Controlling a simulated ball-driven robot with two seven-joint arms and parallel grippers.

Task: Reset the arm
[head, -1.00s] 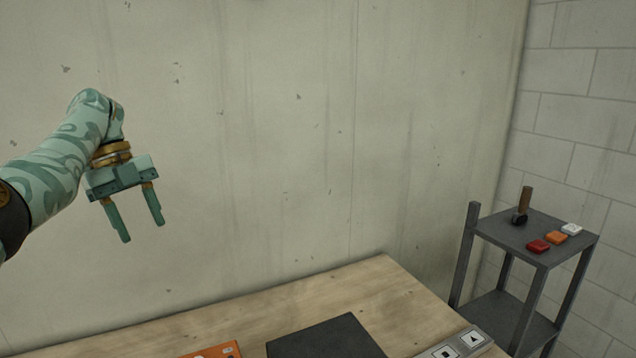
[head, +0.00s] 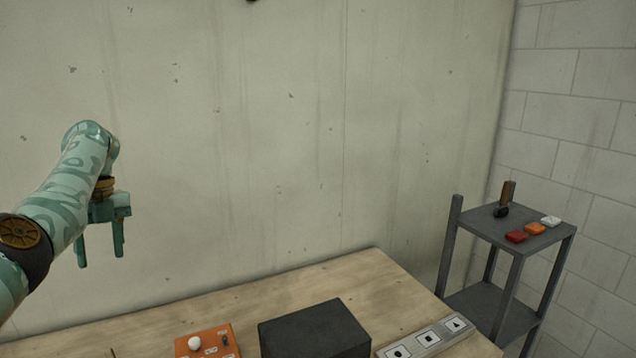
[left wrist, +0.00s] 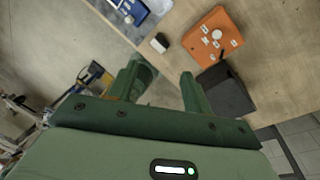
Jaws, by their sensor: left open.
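My left gripper (head: 99,250) hangs in front of the wall at the left of the head view, fingers pointing down. It is open and nothing shows between its fingers. In the left wrist view its two fingers (left wrist: 160,85) are spread apart. The fingers are above and clear of the wooden table (head: 390,280). My right gripper is in neither view.
On the table are an orange box with a white knob (head: 207,342), a dark block (head: 314,330) and a grey strip with printed symbols (head: 428,337). A grey shelf stand (head: 508,229) at right holds a wooden-handled tool (head: 506,198) and red, orange and white pieces.

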